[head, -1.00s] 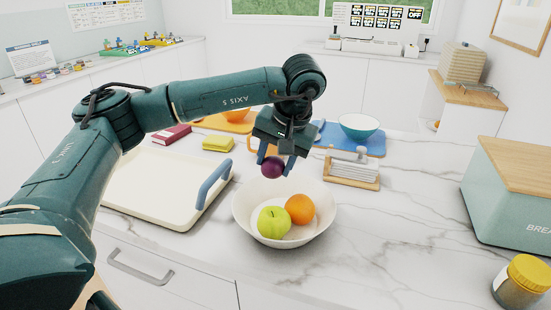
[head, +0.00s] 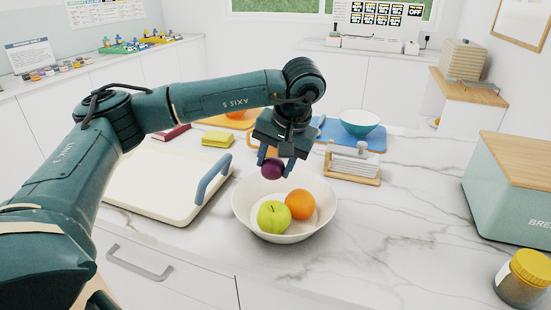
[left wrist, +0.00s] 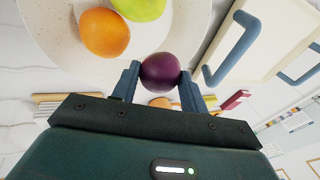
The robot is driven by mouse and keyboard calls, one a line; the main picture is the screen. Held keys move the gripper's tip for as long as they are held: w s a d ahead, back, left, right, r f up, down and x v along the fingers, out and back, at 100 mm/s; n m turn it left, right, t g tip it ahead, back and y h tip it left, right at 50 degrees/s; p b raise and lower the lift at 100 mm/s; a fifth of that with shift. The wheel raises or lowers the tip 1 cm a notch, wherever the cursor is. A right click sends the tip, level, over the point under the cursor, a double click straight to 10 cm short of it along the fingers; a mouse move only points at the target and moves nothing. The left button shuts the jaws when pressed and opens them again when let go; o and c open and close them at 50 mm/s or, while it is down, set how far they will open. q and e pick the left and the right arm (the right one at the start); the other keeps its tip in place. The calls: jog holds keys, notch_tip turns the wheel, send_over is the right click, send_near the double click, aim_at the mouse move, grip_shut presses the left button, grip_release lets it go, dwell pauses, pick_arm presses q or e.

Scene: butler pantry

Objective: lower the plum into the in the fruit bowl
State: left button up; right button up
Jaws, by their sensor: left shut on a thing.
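The dark purple plum (head: 272,169) is between the fingers of my left gripper (head: 275,163), which is shut on it. In the left wrist view the plum (left wrist: 160,72) sits between the two blue fingertips. The white fruit bowl (head: 284,235) stands on the marble counter. A green apple (head: 273,215) and an orange (head: 300,204) lie in it, side by side. The plum is over the back part of the bowl, apart from the fruit. The orange also shows in the left wrist view (left wrist: 104,33). My right gripper is not in view.
A cream tray with blue handles (head: 150,190) lies left of the bowl. A wooden rack (head: 352,165) stands behind right, near a teal bowl (head: 359,124) on a blue mat. A bread box (head: 515,190) and a yellow-lidded jar (head: 522,282) are at right. The counter right of the bowl is clear.

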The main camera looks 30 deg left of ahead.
aim_at(277, 178)
pick_arm(q)
jog(key=shift+f+b, duration=0.7)
jog(key=shift+f, duration=1.05)
jog(key=shift+f+b, duration=0.65)
jog(key=shift+f, duration=0.15)
jog(key=o, duration=1.1)
jog(key=shift+c, duration=0.2)
